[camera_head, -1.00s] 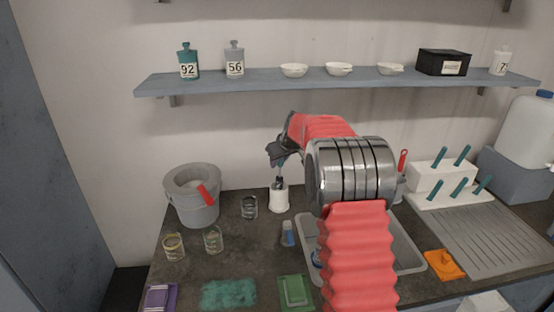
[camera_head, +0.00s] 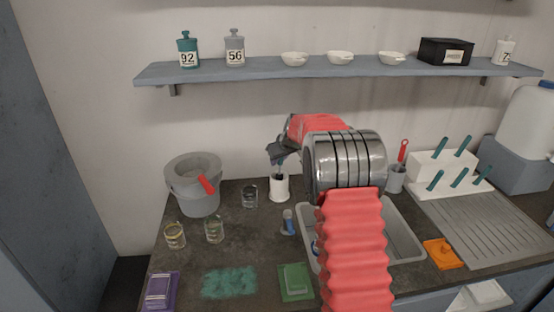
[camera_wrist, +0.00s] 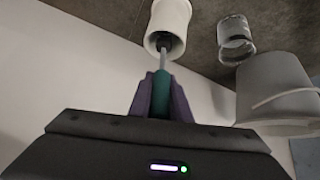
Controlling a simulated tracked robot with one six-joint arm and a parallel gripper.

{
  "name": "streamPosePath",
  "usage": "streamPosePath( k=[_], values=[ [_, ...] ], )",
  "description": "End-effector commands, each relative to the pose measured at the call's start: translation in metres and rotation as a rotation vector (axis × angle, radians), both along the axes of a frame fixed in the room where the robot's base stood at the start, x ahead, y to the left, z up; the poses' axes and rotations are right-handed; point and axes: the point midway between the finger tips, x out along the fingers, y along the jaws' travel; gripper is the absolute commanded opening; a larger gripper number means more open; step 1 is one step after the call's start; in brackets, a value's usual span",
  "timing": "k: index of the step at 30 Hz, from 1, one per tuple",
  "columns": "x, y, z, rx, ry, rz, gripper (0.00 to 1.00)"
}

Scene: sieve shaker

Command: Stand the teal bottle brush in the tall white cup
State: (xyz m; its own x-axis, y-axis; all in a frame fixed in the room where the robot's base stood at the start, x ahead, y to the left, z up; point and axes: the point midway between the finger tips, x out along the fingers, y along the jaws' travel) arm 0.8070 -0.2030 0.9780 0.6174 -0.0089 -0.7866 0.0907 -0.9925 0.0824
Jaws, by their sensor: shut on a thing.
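The tall white cup (camera_head: 279,188) stands upright on the dark counter near the wall; it also shows at the top of the wrist view (camera_wrist: 168,22). My gripper (camera_head: 279,156) is right above the cup, pointing down. In the wrist view my gripper (camera_wrist: 161,95) is shut on the teal handle of the bottle brush (camera_wrist: 161,103). The brush's thin grey stem runs from the jaws to the cup, and its dark head is at the cup's mouth, at least partly inside. How deep the head reaches is hidden by the cup wall.
A glass beaker (camera_head: 249,195) and a grey bucket (camera_head: 193,188) with a red handle stand left of the cup. A sink (camera_head: 404,236) lies to the right, partly behind my arm. A shelf (camera_head: 330,74) with bottles and bowls runs above. A blue-topped item (camera_head: 288,222) stands in front.

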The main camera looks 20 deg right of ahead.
Motion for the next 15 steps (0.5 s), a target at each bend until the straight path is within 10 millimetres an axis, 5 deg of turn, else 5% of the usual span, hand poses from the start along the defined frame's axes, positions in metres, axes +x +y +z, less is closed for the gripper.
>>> streamPosePath(
  k=[6,7,15],
  values=[
    [0.0001,0.0002,0.0,-0.001,0.0,0.001,0.0],
    [0.0001,0.0002,0.0,-0.001,0.0,0.001,0.18],
    [0.0001,0.0004,-0.0001,-0.001,0.0,0.001,0.37]
  ],
)
